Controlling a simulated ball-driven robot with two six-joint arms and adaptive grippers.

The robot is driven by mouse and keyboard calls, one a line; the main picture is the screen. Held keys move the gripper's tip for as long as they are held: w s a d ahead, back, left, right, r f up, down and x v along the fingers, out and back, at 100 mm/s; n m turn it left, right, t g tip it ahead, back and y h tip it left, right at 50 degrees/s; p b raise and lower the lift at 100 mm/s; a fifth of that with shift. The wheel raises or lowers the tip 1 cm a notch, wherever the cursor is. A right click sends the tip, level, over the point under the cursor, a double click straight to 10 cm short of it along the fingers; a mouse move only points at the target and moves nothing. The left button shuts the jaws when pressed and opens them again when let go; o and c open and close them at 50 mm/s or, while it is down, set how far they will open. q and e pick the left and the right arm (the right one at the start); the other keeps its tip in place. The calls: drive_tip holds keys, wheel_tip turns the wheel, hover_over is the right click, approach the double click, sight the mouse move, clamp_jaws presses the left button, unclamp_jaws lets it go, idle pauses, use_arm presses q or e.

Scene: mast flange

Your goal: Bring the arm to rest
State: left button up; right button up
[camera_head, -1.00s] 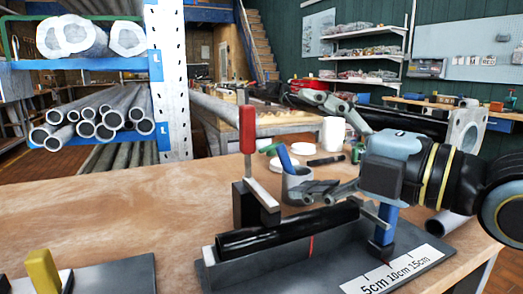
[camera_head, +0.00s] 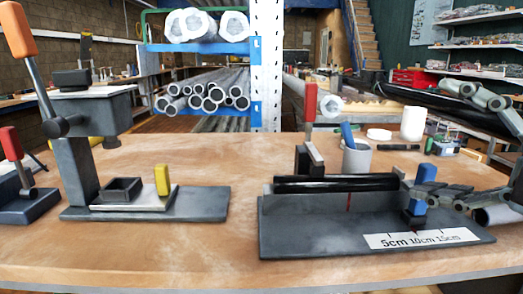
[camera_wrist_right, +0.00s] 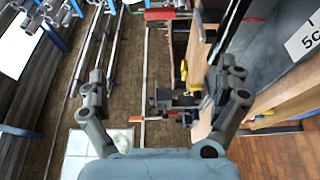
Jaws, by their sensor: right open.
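My right gripper (camera_head: 430,131) comes in at the right edge of the head view. Its two grey fingers are spread wide, one above the other in the picture, with nothing between them. The lower finger overlaps the blue stop (camera_head: 418,203) in the picture; I cannot tell how far apart they are. In the right wrist view the gripper (camera_wrist_right: 165,90) is also open and empty, with floor and bench edge beyond. A black tube (camera_head: 335,184) lies in a grey fixture (camera_head: 320,238), a red line on the fixture's front. My left gripper is in neither view.
A red-handled clamp (camera_head: 310,103) stands upright behind the tube. A grey cup (camera_head: 356,160) and a white container (camera_head: 413,123) stand behind the fixture. An orange-handled press (camera_head: 75,150) and a yellow-handled block (camera_head: 162,181) stand left. Bare bench (camera_head: 245,165) lies between.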

drive_tip(key=s+d+f+m+g+h, duration=0.25)
drive_tip(key=f+m, duration=0.25)
drive_tip(key=f, duration=0.3)
drive_tip(key=s+d+f+m+g+h, duration=0.1)
drive_tip(key=s+f+m+g+h, duration=0.15)
drive_tip(key=f+m, duration=0.35)
drive_tip(key=s+d+f+m+g+h, duration=0.3)
drive_tip(key=s+f+m+g, duration=0.5)
drive_tip(key=s+f+m, duration=0.45)
drive_tip(key=s+d+f+n+g, duration=0.1)
drive_tip(key=s+f, duration=0.1)
drive_tip(key=f, duration=1.1)
drive_tip(key=s+d+f+g, duration=0.1)
drive_tip(key=s+f, duration=0.2)
drive_tip(key=f, duration=1.1)
drive_tip(key=s+d+f, duration=0.1)
drive_tip(key=s+f, duration=1.4)
drive_tip(key=s, duration=0.3)
drive_tip(key=shift+g, duration=0.4)
